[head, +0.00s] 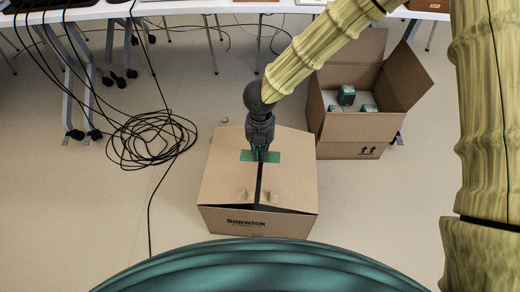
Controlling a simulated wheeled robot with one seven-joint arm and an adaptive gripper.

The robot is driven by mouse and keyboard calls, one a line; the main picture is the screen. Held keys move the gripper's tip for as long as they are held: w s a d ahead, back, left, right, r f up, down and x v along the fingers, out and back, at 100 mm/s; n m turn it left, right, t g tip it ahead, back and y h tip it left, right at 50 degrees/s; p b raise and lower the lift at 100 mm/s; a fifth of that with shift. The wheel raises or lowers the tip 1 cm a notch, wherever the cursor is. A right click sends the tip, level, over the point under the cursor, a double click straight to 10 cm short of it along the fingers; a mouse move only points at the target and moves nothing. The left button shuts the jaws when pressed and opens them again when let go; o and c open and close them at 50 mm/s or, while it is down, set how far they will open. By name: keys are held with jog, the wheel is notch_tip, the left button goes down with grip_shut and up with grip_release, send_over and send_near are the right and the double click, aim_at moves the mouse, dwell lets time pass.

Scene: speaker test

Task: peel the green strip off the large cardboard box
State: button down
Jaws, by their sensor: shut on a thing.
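The large cardboard box (222,182) stands on the floor in the middle of the head view, with printed lettering on its near side. Its top flaps meet at a dark gap that widens toward the near edge. The green strip (273,157) lies across this gap near the far part of the top and shows on both sides of my gripper. My gripper (260,156) points down at the middle of the strip and is shut on it. The fingertips hide the strip's middle, so I cannot tell how far it is lifted.
An open cardboard box (350,150) with several small teal-and-white boxes (346,95) stands behind and to the right, close to the large box. A tangle of black cable (150,140) lies on the floor to the left. White tables (180,8) stand along the back.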

aim_at(260, 151)
jog(key=shift+r+p, duration=0.6)
jog(key=shift+r, duration=0.05)
jog(key=shift+r+p, duration=3.9)
jog(key=shift+p, duration=0.1)
